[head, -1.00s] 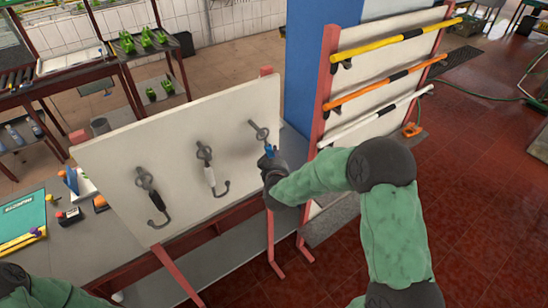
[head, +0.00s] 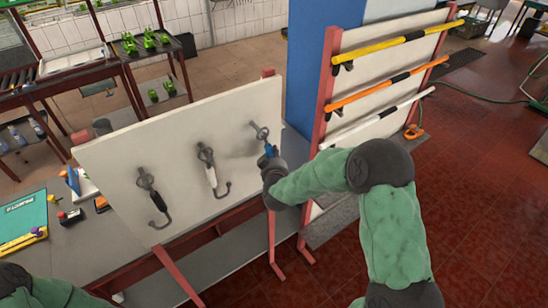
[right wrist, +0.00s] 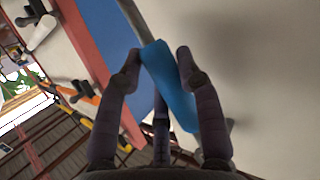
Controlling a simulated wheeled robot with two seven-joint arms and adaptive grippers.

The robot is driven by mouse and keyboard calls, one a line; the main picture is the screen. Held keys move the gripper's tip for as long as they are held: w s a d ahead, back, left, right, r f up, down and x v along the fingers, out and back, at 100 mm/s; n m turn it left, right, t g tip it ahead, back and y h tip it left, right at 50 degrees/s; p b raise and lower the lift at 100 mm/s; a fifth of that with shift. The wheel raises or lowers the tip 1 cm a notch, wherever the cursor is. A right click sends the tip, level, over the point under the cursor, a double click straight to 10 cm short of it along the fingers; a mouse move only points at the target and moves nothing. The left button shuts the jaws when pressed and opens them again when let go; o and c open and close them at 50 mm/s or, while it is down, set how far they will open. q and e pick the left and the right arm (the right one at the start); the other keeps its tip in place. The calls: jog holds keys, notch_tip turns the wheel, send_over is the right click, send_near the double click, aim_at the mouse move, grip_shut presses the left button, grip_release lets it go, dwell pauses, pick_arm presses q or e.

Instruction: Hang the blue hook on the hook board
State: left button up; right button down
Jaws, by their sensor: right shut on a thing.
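The blue hook (head: 269,150) is at the right part of the white hook board (head: 110,160). Its blue handle also shows in the right wrist view (right wrist: 168,80). My right gripper (right wrist: 158,62) is shut on this handle, one finger on each side. In the head view my right gripper (head: 272,163) hides the hook's lower end. The grey ring (head: 261,133) above the handle lies at the board's face; I cannot tell whether it is around a peg. My left gripper is out of view; only part of my left arm shows at the lower left.
A black-handled hook (head: 147,181) and a white-handled hook (head: 211,176) hang on the board to the left. A rack with yellow, orange and white bars (head: 385,92) stands close on the right. A grey table (head: 95,245) is behind the board.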

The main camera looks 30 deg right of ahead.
jog(key=shift+w+a, duration=0.1)
jog(key=shift+w, duration=1.15)
dwell(0.8)
jog(key=shift+w+d+f+b, duration=0.1)
jog(key=shift+d+f+b, duration=0.15)
jog(key=shift+b, duration=0.25)
dwell(0.6)
jog(key=c, duration=0.7)
grip_release()
jog(key=shift+c, duration=0.2)
jog(key=shift+a+f, duration=0.1)
